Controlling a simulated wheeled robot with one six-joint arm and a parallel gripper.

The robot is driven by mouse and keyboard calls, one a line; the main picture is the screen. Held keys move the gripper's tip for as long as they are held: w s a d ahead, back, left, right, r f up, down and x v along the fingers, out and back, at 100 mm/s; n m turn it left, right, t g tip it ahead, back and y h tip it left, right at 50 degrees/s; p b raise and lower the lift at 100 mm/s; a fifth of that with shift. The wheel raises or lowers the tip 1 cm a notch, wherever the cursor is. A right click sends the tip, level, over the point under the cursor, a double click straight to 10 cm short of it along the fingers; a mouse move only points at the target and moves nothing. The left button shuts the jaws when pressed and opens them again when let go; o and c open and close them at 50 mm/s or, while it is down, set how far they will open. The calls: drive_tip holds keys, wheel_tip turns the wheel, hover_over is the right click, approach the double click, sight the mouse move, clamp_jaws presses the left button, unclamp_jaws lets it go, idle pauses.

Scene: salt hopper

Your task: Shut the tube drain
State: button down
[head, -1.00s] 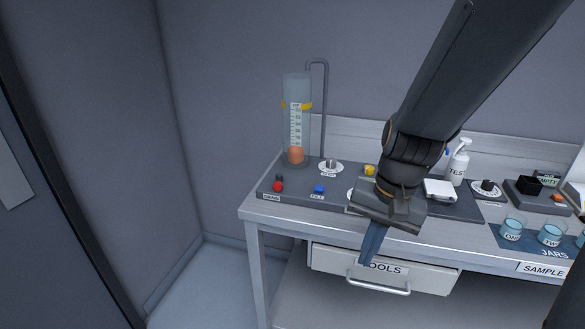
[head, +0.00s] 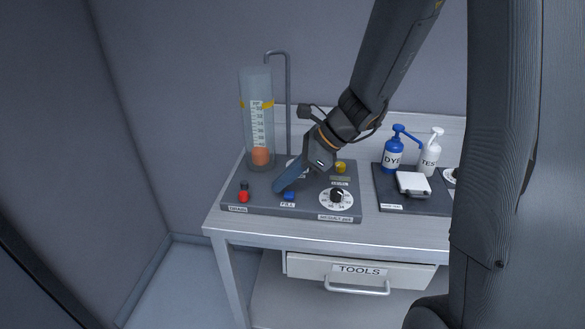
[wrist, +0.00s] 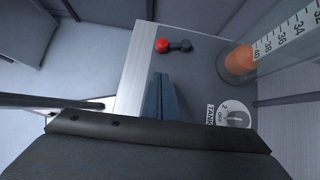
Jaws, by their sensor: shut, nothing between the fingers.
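The drain control (head: 243,196) is a red knob with a dark part behind it, at the left front of the grey panel, by its label. In the wrist view the red knob (wrist: 162,45) sits at one end of a short dark lever. The clear tube (head: 258,115) stands behind it, with a scale and an orange float (head: 260,155) low inside. My gripper (head: 278,188) has its blue fingers shut and empty, pointing down-left to the right of the drain control and apart from it. The fingers (wrist: 162,78) also show in the wrist view.
A blue FILL button (head: 289,196) lies just by the fingertips. The tank dial (wrist: 235,115) is partly hidden by my arm in the head view. A black-and-white dial (head: 337,197), a yellow knob (head: 341,167) and DYE and TEST bottles stand to the right.

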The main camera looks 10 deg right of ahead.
sight(248, 200)
drive_tip(key=a+f, duration=0.1)
drive_tip(key=w+a+f+p, duration=0.1)
drive_tip(key=a, duration=0.1)
drive_tip(key=a+f, duration=0.1)
drive_tip(key=a, duration=0.1)
drive_tip(key=shift+w+a, duration=0.25)
drive_tip(key=shift+w, duration=0.05)
